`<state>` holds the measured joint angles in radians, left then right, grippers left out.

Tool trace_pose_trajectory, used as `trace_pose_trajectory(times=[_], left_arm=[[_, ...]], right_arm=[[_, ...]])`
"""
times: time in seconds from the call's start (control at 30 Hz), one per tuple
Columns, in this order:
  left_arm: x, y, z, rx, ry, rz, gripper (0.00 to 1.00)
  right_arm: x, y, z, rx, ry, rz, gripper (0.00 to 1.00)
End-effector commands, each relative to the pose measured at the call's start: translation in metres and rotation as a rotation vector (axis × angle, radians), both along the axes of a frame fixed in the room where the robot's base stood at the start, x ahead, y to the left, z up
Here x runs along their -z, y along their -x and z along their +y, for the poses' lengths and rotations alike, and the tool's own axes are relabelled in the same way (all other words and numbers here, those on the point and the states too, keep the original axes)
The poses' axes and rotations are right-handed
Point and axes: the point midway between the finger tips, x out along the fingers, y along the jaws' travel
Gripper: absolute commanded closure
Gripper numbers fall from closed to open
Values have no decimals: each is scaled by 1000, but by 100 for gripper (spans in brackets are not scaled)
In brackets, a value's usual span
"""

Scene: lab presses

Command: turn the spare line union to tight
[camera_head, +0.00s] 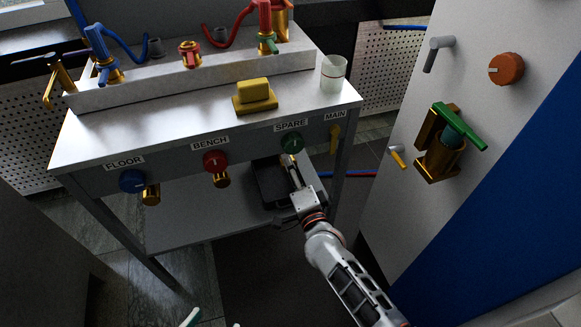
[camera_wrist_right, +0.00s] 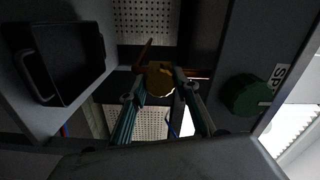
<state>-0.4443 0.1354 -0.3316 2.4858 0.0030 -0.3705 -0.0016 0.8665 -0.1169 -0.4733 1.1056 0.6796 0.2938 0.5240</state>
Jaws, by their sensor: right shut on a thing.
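The spare line union (camera_wrist_right: 160,80) is a round brass fitting under the front edge of the bench, in the wrist view. A brass lever shape stands beside it. My right gripper (camera_head: 291,170) is below the green SPARE knob (camera_head: 292,143), its fingers shut on the union, one on each side in the wrist view. In the head view the gripper mostly hides the union. The green knob also shows at the right of the wrist view (camera_wrist_right: 246,95). A pale green tip at the bottom edge of the head view looks like part of my left gripper (camera_head: 191,318).
A blue FLOOR knob (camera_head: 132,181) and red BENCH knob (camera_head: 215,161) sit left, each by a brass fitting. A yellow MAIN lever (camera_head: 335,137) is close right. A dark tray (camera_head: 270,185) lies on the lower shelf. A white panel (camera_head: 455,90) stands right.

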Motion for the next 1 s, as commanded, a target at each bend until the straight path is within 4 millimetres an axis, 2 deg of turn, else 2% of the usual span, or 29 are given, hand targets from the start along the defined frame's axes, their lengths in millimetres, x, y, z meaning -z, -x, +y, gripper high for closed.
trace_pose_trajectory(times=[0.23, 0.27, 0.3, 0.33, 0.83, 1.0], left_arm=[[0, 0, 0, -1, 0, 0, 52], [0, 0, 0, -1, 0, 0, 52], [0, 0, 0, -1, 0, 0, 52], [0, 0, 1, -1, 0, 0, 52], [-1, -1, 1, -4, -1, -1, 52], [-3, -2, 1, -3, -1, -5, 52]], right_arm=[[3, 2, 1, -3, 2, 3, 90], [3, 2, 1, -3, 2, 4, 67], [3, 2, 1, -3, 2, 3, 56], [3, 2, 1, -3, 2, 3, 52], [0, 0, 0, -1, 6, -2, 52], [-1, 0, 0, -1, 89, -30, 52]])
